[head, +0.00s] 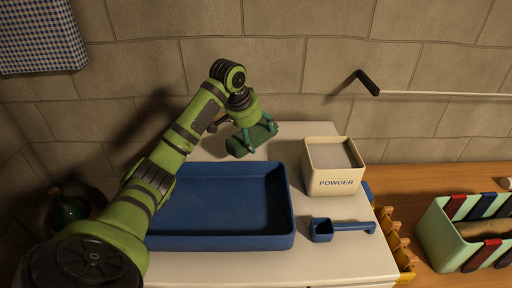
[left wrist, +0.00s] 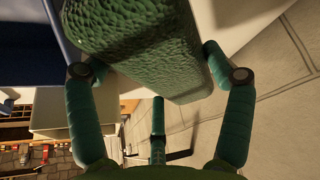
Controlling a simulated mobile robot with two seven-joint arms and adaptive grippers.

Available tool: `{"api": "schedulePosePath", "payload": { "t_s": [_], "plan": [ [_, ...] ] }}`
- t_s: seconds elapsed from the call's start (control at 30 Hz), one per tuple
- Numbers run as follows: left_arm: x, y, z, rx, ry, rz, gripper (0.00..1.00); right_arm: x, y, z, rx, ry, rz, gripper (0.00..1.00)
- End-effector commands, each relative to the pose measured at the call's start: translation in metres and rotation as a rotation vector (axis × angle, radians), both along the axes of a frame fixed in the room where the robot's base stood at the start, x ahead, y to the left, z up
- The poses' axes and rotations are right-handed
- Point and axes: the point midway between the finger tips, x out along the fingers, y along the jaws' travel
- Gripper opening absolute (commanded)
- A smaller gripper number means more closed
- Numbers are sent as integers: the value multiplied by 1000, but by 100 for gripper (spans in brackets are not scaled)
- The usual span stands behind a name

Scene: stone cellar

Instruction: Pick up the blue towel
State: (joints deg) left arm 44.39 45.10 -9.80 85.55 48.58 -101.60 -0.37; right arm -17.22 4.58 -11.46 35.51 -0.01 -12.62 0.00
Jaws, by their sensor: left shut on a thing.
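A blue-and-white checked cloth (head: 40,36) hangs at the top left against the wall; it is the only blue cloth I see. My left gripper (head: 258,130) is well to the right of it, at the back of the white-topped surface. It is shut on a dark green, rough-textured block (head: 240,146), perhaps a sponge or folded towel. I cannot tell whether the block touches the surface. My right gripper is not in view.
A blue tray (head: 222,200) sits in front of the gripper. To its right are a cream powder box (head: 334,178) and a blue scoop (head: 340,228). A mint-green bin (head: 440,240) stands on wood at right. A dark rod handle (head: 368,83) projects near the wall.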

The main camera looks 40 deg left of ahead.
Motion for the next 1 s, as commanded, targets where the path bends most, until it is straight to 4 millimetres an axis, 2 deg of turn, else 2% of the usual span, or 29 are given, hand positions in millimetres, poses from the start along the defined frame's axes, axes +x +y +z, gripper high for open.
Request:
{"api": "schedulePosePath", "payload": {
  "t_s": [0.33, 0.77, 0.8, 1.0],
  "plan": [
    [0, -1, -41, -2, 1, 0, 47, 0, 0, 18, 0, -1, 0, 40],
    [0, 0, -50, -1, -1, 0, 47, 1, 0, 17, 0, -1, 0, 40],
    [0, 0, -50, -1, -1, 0, 89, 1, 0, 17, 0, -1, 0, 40],
    [0, 0, -50, -1, -1, 0, 91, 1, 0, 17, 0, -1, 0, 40]
  ]
}}
